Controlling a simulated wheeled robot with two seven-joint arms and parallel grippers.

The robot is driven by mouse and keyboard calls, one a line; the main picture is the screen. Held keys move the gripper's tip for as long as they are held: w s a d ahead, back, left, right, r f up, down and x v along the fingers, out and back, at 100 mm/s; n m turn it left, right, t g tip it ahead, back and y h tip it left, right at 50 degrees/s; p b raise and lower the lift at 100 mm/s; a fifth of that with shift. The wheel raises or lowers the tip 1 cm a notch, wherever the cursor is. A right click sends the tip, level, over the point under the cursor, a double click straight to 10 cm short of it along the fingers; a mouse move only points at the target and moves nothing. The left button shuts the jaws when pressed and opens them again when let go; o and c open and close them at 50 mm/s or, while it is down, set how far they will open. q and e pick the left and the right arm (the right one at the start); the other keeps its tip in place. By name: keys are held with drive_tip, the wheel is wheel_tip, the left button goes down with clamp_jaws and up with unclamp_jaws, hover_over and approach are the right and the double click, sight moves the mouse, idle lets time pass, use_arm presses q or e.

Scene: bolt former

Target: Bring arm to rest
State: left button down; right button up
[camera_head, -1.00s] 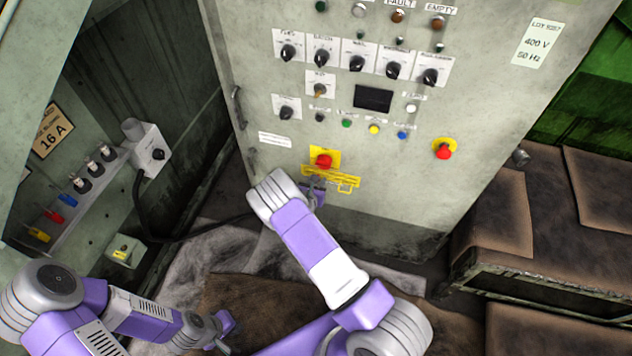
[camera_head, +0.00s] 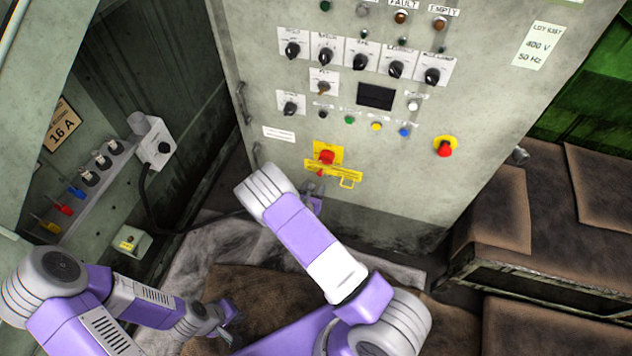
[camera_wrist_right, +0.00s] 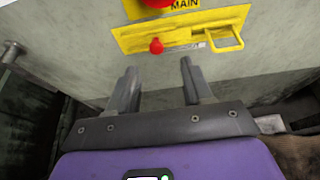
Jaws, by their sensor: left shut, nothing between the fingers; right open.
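My right gripper (camera_head: 316,196) is just below the yellow lockout bracket (camera_head: 345,177) on the grey control cabinet (camera_head: 400,205). In the right wrist view its two fingers (camera_wrist_right: 158,88) are spread apart with nothing between them. The bracket (camera_wrist_right: 205,32) with a small red knob (camera_wrist_right: 156,46) and a yellow loop lies beyond the fingertips, apart from them. The red main switch (camera_head: 326,157) sits above the bracket on a yellow plate. My left gripper (camera_head: 230,322) is shut and empty, low over the brown floor covering at the lower left.
A socket panel (camera_head: 85,190) with a grey switch box (camera_head: 153,142) and a hanging black cable stands at the left. Brown-topped blocks (camera_head: 490,215) stand at the right. A red emergency stop (camera_head: 445,148) is on the cabinet's right side.

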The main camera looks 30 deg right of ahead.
idle(0.5)
drive_tip(key=s+f+m+g+y, duration=0.1)
drive_tip(key=s+f+m+g, duration=0.4)
drive_tip(key=s, duration=0.6)
drive_tip(key=s+f+m+g+y, duration=0.2)
drive_tip(key=s+m+g, duration=0.35)
drive_tip(key=s, duration=0.45)
drive_tip(key=s+a+m+g+y+p, duration=0.1)
drive_tip(key=s+a+m+g+y, duration=0.2)
drive_tip(key=s+a+m+y, duration=0.6)
drive_tip(key=w+a+r+m+t, duration=0.2)
drive_tip(key=a+m, duration=0.2)
drive_tip(key=m, duration=0.1)
drive_tip(key=w+a+r+m+t+y+p, duration=0.1)
drive_tip(key=w+a+r+m+t, duration=0.1)
drive_tip(key=a+m, duration=0.3)
drive_tip(key=shift+w+r+t+y, duration=0.3)
drive_tip(key=shift+r+t, duration=0.05)
drive_tip(key=shift+r, duration=0.4)
